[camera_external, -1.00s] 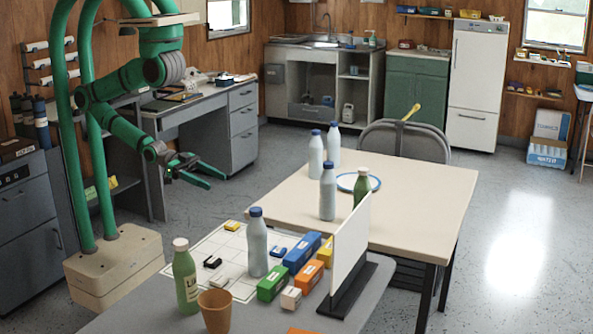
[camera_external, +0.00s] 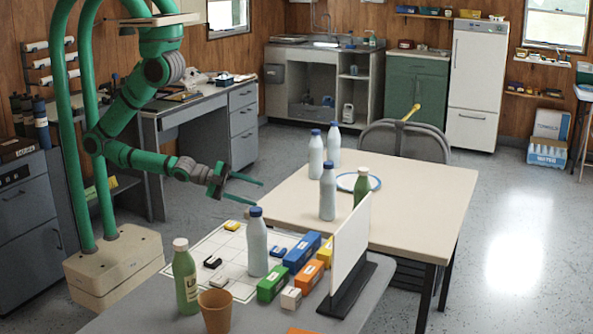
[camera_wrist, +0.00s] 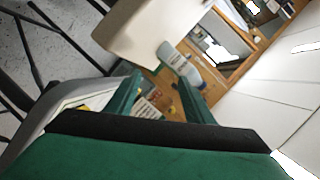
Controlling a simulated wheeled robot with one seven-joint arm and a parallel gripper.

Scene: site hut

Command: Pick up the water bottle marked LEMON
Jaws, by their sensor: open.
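Several bottles stand upright, and I cannot read LEMON on any. On the grey table are a pale bottle with a blue cap (camera_external: 257,250) and a green bottle with a white cap (camera_external: 186,283). On the cream table are three pale blue-capped bottles, a front one (camera_external: 327,195), a back left one (camera_external: 316,157) and a back right one (camera_external: 334,145), plus a green bottle (camera_external: 361,192) partly behind a white panel. In the wrist view a pale bottle (camera_wrist: 181,66) shows beyond the fingers (camera_wrist: 161,84); I cannot tell which.
The white upright panel (camera_external: 350,245) stands at the grey table's right. Coloured boxes, such as a green one (camera_external: 272,284) and a blue one (camera_external: 302,253), crowd beside the pale bottle. An orange-brown cup (camera_external: 216,311) stands near the green bottle. A ringed plate (camera_external: 347,182) lies on the cream table.

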